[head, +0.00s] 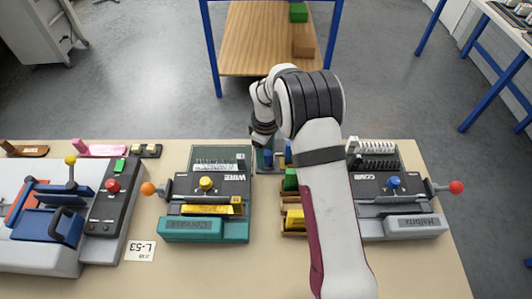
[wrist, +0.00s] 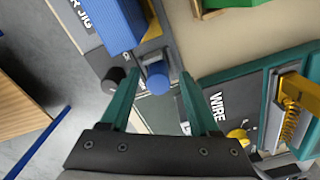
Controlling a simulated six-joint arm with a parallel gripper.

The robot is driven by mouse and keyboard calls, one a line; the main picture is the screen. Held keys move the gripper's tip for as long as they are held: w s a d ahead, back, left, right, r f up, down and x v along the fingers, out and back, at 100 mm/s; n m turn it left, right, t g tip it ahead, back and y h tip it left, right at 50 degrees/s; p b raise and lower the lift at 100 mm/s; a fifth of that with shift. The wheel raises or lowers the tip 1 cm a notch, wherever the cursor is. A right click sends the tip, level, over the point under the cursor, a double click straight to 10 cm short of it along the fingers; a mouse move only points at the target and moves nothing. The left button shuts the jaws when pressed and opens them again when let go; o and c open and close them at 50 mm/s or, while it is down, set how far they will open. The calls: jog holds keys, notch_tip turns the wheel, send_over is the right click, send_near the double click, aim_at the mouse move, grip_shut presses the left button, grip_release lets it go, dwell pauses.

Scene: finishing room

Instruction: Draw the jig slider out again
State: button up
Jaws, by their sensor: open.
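The jig (wrist: 89,43) shows in the wrist view as a grey plate whose label ends in "R JIG". A large blue block (wrist: 116,20) sits on it. A round blue knob (wrist: 157,82), seemingly the slider's, stands on a grey part beside the block. My gripper (wrist: 157,78) is open, its two teal fingers on either side of the blue knob, with gaps visible. In the head view my gripper (head: 264,148) is at the table's back edge, and my arm hides most of the jig. How far the slider is in cannot be told.
The teal WIRE machine (head: 205,229) with a yellow knob stands close on the left, also in the wrist view (wrist: 237,75). The grey COMB machine (head: 412,226) is on the right. Green (head: 291,180) and yellow (head: 294,220) blocks lie beside my arm. A wooden shelf (head: 262,45) stands behind.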

aim_at(266, 153)
notch_tip(266, 153, up, 16)
dwell(0.4)
jog(key=shift+f, duration=0.1)
jog(key=s+d+r+m, duration=0.3)
jog(key=s+m, duration=0.1)
jog(key=s, duration=0.3)
jog(key=s+d+r+m, duration=0.2)
jog(key=s+r+m, duration=0.2)
jog(key=s, duration=0.3)
jog(key=s+d+f+m+y, duration=0.1)
jog(key=s+m, duration=0.4)
jog(key=s, duration=0.4)
jog(key=s+f+m, duration=0.2)
jog(key=s+m, duration=0.3)
jog(key=s, duration=0.5)
jog(key=shift+d+f+y, duration=0.25)
jog(key=shift+d+y, duration=0.1)
jog(key=shift+y, duration=0.05)
